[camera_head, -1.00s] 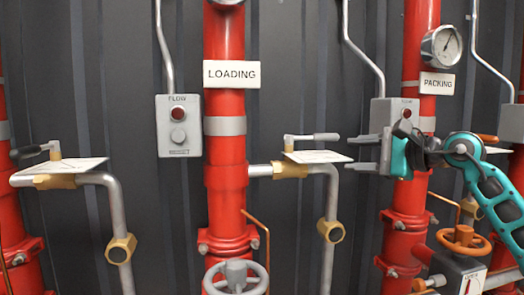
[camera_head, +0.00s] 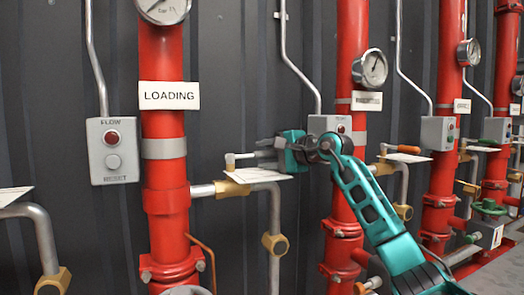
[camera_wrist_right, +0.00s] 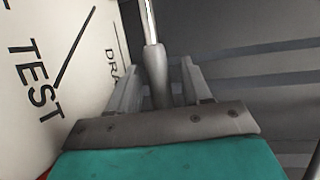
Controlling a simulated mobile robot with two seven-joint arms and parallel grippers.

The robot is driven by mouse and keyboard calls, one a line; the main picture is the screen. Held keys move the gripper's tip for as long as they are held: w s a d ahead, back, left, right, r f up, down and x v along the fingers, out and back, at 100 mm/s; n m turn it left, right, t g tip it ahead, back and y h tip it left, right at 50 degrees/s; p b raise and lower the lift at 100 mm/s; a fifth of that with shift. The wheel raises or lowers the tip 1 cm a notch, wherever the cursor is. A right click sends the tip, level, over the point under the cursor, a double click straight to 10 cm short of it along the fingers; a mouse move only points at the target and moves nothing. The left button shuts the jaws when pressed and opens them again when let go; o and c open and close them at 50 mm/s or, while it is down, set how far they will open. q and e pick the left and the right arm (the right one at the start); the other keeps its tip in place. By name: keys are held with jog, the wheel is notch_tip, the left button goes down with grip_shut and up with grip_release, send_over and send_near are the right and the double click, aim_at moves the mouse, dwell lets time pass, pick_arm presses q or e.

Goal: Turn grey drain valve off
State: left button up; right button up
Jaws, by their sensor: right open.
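The grey drain valve has a grey lever (camera_head: 232,157) on a brass body (camera_head: 232,188), on the side pipe right of the LOADING riser. My right gripper (camera_head: 262,150) is at the lever's right end and partly hides it in the head view. In the right wrist view the grey lever (camera_wrist_right: 157,75) stands between the two open fingers of the gripper (camera_wrist_right: 158,88). I cannot tell whether either finger touches it. A white plate (camera_wrist_right: 35,75) reading TEST and part of DRAIN fills the left of that view. My left gripper is not in view.
The red LOADING riser (camera_head: 164,200) stands left of the valve, with a grey flow box (camera_head: 112,150) beyond. Another red riser (camera_head: 345,215) is close behind my right arm. More risers, gauges and an orange-handled valve (camera_head: 405,149) line the wall to the right.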

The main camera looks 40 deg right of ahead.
jog(key=shift+w+a+f, duration=0.1)
jog(key=shift+w+f, duration=0.1)
jog(key=shift+w, duration=0.65)
grip_shut()
